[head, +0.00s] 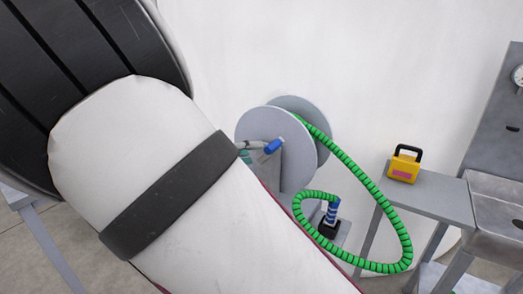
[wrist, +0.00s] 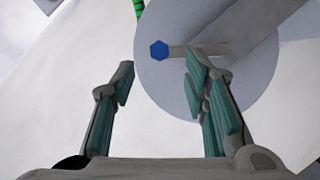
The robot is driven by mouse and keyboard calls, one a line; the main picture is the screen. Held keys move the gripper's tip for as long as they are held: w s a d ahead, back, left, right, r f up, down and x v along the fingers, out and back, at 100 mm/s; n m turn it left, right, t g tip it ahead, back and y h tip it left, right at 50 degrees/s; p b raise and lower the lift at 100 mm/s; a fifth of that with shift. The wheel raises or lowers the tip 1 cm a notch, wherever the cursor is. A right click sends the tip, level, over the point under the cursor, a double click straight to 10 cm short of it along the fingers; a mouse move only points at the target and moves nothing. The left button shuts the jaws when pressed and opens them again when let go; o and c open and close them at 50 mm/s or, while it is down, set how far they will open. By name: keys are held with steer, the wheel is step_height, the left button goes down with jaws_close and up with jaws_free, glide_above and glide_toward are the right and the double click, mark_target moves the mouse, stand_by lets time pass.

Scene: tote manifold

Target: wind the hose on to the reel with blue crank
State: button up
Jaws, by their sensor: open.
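The reel (head: 250,125) has two grey discs, and the near disc (wrist: 180,90) also shows in the wrist view. The blue crank handle (head: 273,147) sticks out from the near disc. In the wrist view the handle (wrist: 159,50) is seen end-on, with its grey crank arm (wrist: 190,51) running right. The green hose (head: 362,180) leaves the reel's top, hangs in a loop and curls back to a blue end piece. My gripper (wrist: 161,68) is open and empty, the handle framed between its teal-padded fingertips. Contact cannot be told. My arm hides most of the gripper in the head view.
A black-based stand (head: 329,229) is under the hose's blue end piece. A yellow box with a black handle (head: 403,165) sits on a grey table (head: 440,197) at right, beside a metal sink (head: 497,190). My arm fills the left of the head view.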

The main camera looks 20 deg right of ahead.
steer(key=shift+v, duration=1.6)
